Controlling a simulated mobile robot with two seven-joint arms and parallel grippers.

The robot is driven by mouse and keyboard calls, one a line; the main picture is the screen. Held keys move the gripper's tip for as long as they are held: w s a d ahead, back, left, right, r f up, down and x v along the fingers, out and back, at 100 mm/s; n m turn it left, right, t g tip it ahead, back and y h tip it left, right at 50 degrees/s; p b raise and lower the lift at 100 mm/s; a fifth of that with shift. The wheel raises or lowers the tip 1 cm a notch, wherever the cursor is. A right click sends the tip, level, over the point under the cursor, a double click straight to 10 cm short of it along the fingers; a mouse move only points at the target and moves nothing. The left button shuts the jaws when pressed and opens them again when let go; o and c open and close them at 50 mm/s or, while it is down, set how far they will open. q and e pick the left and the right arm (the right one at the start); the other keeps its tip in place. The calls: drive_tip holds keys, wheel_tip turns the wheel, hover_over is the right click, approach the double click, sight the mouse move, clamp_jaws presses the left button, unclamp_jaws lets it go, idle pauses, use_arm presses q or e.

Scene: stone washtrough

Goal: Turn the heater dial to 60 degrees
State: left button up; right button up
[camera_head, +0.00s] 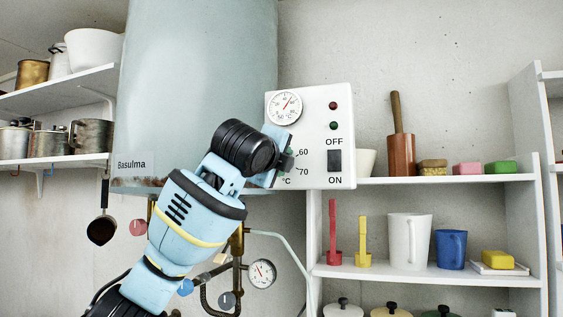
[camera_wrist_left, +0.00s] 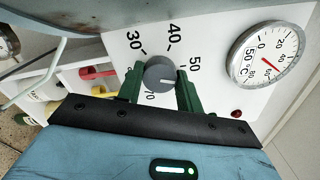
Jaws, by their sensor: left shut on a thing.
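The heater control box (camera_head: 314,130) is white and sits against the pale blue boiler (camera_head: 200,90). Its grey dial (camera_wrist_left: 157,70) shows in the left wrist view among the numbers 30, 40, 50 and 70. The pale mark on the dial points right, a little below the 50; the 60 is hidden there. In the head view the 60 and 70 show beside my gripper, which hides most of the dial. My left gripper (camera_wrist_left: 158,88) is shut on the dial, one green finger on each side; it also shows in the head view (camera_head: 285,161). My right gripper is out of view.
A round thermometer (camera_head: 285,107), two small lamps and a black OFF/ON switch (camera_head: 334,161) share the box. White shelves (camera_head: 430,181) with cups and blocks stand at the right. Pipes and a pressure gauge (camera_head: 262,273) hang below the boiler.

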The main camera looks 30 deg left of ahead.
use_arm(q)
drive_tip(key=shift+m, duration=4.1)
drive_tip(key=o, duration=1)
drive_tip(key=shift+s, duration=0.1)
drive_tip(key=v, duration=0.7)
drive_tip(key=shift+s, duration=0.35)
